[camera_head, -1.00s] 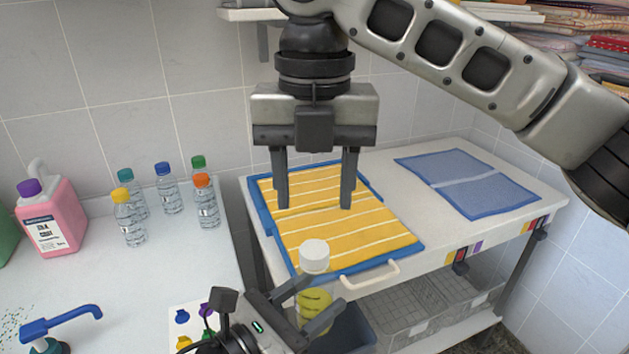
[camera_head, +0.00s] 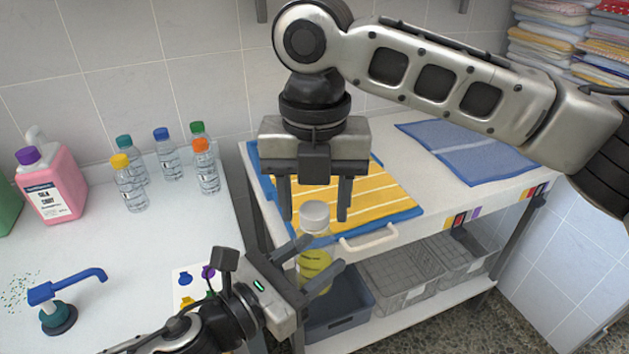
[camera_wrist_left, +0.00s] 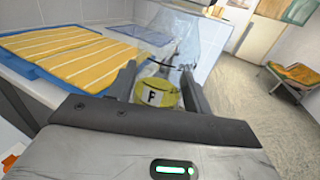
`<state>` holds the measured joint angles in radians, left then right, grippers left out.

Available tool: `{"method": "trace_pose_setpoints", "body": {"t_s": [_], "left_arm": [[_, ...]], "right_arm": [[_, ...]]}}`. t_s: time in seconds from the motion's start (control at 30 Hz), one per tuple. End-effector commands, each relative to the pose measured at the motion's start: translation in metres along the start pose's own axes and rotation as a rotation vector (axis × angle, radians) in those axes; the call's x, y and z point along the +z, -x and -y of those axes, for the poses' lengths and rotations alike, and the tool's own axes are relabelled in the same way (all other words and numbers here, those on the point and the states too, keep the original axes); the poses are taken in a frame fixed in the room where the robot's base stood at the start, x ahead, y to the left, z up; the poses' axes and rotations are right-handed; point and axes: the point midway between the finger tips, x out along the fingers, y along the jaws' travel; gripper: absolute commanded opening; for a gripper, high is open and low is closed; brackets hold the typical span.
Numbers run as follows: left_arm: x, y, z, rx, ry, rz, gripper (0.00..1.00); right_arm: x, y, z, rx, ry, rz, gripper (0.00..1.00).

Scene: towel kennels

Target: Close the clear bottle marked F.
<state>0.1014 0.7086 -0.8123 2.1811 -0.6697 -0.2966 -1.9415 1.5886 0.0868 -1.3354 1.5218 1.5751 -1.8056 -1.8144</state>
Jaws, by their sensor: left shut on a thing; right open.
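My right gripper (camera_head: 314,218) points straight down and is open. In the head view the cap shows between its fingertips; whether they are level with it in depth is unclear.
A yellow striped towel (camera_head: 385,189) lies on a blue one on the trolley, with a white handle (camera_head: 368,239) in front. A grey bin (camera_head: 340,318) is below. Several small capped bottles (camera_head: 130,185), a pink jug (camera_head: 55,190) and a blue pump (camera_head: 62,290) stand on the left counter.

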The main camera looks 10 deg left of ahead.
Motion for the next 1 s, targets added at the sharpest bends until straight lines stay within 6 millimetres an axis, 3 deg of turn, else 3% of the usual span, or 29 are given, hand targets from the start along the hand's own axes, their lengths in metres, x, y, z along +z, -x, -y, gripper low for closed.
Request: {"method": "trace_pose_setpoints", "body": {"t_s": [0.23,0.27,0.4,0.67,0.77,1.0], "left_arm": [[0.0002,0.0000,0.0000,0.000,0.000,0.000,0.00],[0.0002,0.0000,0.0000,0.000,0.000,0.000,0.00],[0.0002,0.0000,0.0000,0.000,0.000,0.000,0.00],[0.0001,0.0000,-0.0001,0.000,0.000,0.000,0.00],[0.0001,0.0000,-0.0001,0.000,0.000,0.000,0.00],[0.0000,0.0000,-0.0001,0.000,0.000,0.000,0.00]], "right_arm": [[0.0000,-0.0006,0.0001,0.000,0.000,0.000,0.51],[0.0000,-0.0006,0.0001,0.000,0.000,0.000,0.45],[0.0000,-0.0004,0.0001,0.000,0.000,0.000,0.06],[-0.0001,-0.0004,-0.0002,0.001,-0.041,0.000,0.05],[-0.0005,-0.0007,-0.0003,0.001,-0.189,-0.002,0.05],[-0.0005,-0.0012,-0.0002,0.000,-0.796,-0.003,0.05]]}}
